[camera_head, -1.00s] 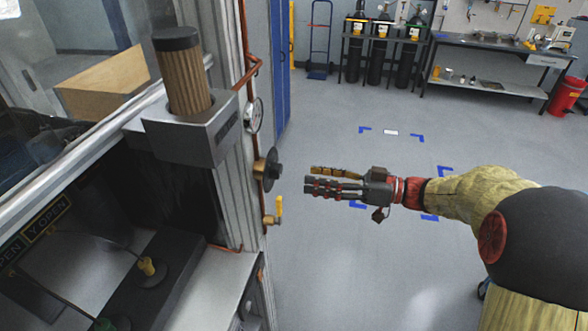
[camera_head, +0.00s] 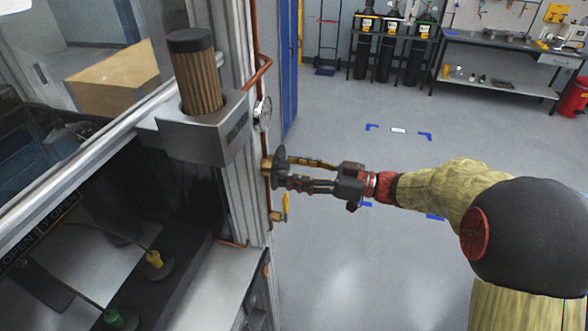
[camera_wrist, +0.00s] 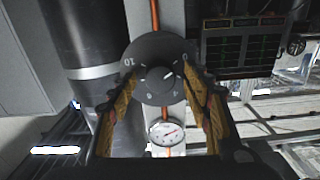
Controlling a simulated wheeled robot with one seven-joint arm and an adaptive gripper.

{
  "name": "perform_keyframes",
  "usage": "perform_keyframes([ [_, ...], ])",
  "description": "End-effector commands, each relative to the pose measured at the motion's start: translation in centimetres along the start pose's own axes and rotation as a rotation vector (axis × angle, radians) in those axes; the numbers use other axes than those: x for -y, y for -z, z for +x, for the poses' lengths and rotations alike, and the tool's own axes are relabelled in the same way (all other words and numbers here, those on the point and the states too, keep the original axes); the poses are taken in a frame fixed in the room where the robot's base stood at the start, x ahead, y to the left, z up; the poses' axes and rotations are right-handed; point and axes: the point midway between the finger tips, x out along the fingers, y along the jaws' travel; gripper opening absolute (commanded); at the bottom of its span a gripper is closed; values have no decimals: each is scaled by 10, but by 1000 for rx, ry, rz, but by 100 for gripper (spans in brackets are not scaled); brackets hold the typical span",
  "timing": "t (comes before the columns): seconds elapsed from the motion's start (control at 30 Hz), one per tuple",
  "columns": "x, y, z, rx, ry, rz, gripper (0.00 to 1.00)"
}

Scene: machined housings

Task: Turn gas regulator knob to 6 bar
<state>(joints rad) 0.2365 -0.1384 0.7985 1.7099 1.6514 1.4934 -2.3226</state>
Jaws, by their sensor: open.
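The gas regulator knob (camera_head: 279,162) is a dark round disc on the pipe at the side of the machine frame. In the wrist view its face (camera_wrist: 153,52) carries white numbers, with 10 at the upper left, 0 at the upper right and 6 and 4 lower down. A short white mark shows right of its centre; its exact reading is hard to tell. My gripper (camera_head: 287,172) is open at the knob, and in the wrist view its fingers (camera_wrist: 160,86) lie on either side of it. Contact with the knob cannot be told.
A pressure gauge (camera_head: 262,113) sits above the knob on the copper pipe (camera_head: 262,72); it also shows in the wrist view (camera_wrist: 165,131). A yellow valve lever (camera_head: 285,206) is just below my gripper. A grey block (camera_head: 203,135) juts out left. Floor to the right is clear.

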Motion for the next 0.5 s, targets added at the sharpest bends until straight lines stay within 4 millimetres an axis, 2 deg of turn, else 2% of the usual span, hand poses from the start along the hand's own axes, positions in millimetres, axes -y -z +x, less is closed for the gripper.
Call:
perform_keyframes([
  [0.17,0,0,0,0,0,0,49],
  [0.5,0,0,0,0,0,0,30],
])
